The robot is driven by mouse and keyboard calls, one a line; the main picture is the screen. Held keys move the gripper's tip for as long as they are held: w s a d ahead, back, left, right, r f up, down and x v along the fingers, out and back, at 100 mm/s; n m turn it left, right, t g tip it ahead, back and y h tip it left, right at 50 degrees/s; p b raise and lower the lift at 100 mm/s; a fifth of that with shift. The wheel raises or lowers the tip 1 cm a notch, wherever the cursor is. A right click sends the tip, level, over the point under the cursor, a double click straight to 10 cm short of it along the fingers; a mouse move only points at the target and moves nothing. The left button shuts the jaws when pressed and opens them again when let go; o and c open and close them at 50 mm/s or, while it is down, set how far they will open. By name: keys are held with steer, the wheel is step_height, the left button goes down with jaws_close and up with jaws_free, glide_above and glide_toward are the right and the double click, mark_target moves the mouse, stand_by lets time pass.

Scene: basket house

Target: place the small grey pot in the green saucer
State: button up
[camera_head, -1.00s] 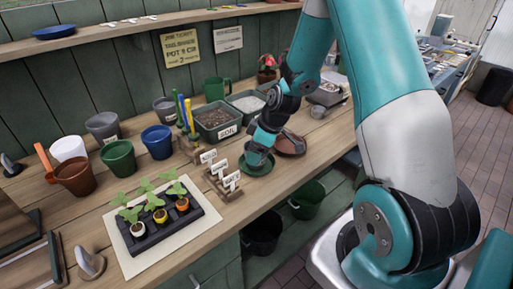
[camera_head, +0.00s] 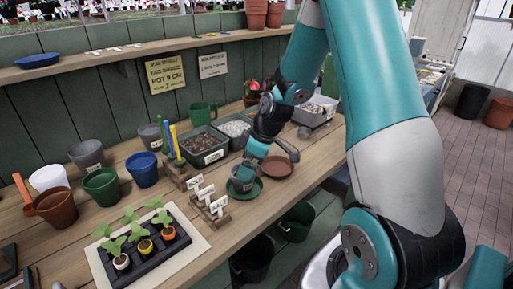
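The green saucer (camera_head: 255,194) lies on the bench, left of a reddish-brown saucer (camera_head: 277,166). A small grey pot (camera_head: 241,185) shows low under my gripper, over or in the green saucer; whether it touches the saucer is hard to tell. My gripper (camera_head: 247,172) points down at this pot from above. Its fingers are small and partly blend with the pot, so whether they still grip it is unclear. Two other grey pots stand farther left, a larger one (camera_head: 87,154) and a smaller one (camera_head: 150,137).
A rack of white labels (camera_head: 212,207) stands close left of the green saucer. Soil tray (camera_head: 204,146) and gravel tray (camera_head: 235,128) are behind. Blue (camera_head: 142,169), green (camera_head: 101,187), white and terracotta pots stand left, behind a seedling tray (camera_head: 152,255). The bench's front edge is near the saucer.

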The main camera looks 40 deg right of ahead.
steer(key=v, duration=0.6)
steer(key=s+a+r+g, duration=0.1)
steer(key=s+a+r, duration=0.15)
steer(key=a, duration=0.35)
steer(key=s+a+r, duration=0.2)
steer(key=a+r, duration=0.2)
steer(key=a, duration=0.2)
steer(key=s+a+r+g, duration=0.1)
steer(key=s+a, duration=0.5)
steer(key=s, duration=0.1)
steer(key=s+a+r+m+g+y, duration=0.1)
steer(key=s+a+r, duration=0.1)
steer(key=s+a, duration=0.4)
steer(key=s, duration=0.2)
steer(key=shift+s+a+r, duration=0.25)
steer(key=shift+s+a, duration=0.05)
steer(key=shift+s, duration=0.05)
